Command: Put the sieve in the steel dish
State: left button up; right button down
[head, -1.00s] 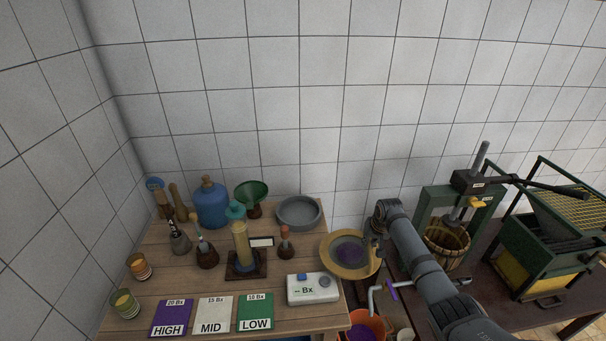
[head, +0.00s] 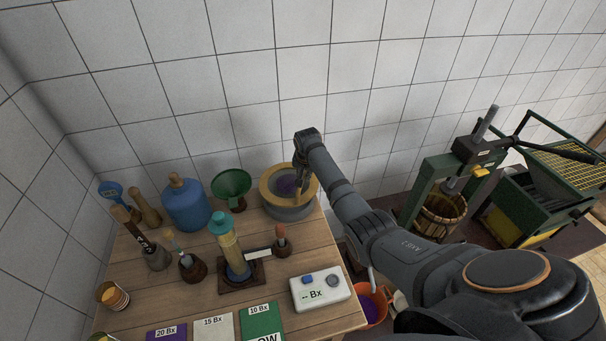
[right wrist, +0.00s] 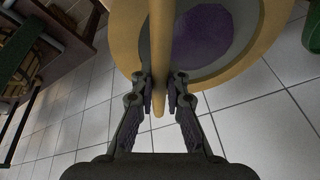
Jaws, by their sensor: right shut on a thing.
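The sieve (head: 267,186), a round tan wooden rim with a grey mesh and a purple patch, is over the steel dish at the back right of the wooden table. My right gripper (head: 301,187) is shut on it at the near right side. In the right wrist view the fingers (right wrist: 160,97) close on its tan handle (right wrist: 160,50), and the rim (right wrist: 125,38) fills the top. The grey steel dish (head: 291,213) shows below the sieve; its inside is hidden. I cannot tell whether the sieve touches it. My left gripper is not in view.
A green funnel (head: 231,184) and blue demijohn (head: 187,207) stand left of the dish. A stopper-like tool (head: 280,241) and a white Bx meter (head: 321,291) are nearer. A green press (head: 432,192) stands right; the tiled wall is close behind.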

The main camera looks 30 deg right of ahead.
aim_at(288, 181)
jog(key=shift+w+f, duration=0.15)
jog(key=shift+w, duration=0.05)
jog(key=b+x, duration=0.1)
jog(key=x, duration=0.1)
jog(key=shift+a+f, duration=0.1)
jog(key=shift+f, duration=0.2)
jog(key=f+b, duration=0.2)
jog(key=f, duration=0.1)
jog(key=shift+s+b, duration=0.2)
jog(key=shift+b, duration=0.1)
jog(key=shift+w+f, duration=0.1)
jog(key=shift+f, duration=0.15)
pick_arm(q)
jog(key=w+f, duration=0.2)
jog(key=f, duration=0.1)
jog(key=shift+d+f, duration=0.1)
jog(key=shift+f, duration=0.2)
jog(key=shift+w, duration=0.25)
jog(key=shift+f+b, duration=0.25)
jog(key=shift+b, duration=0.1)
pick_arm(e)
jog(key=shift+f, duration=0.45)
jog(key=c, duration=1.3)
grip_release()
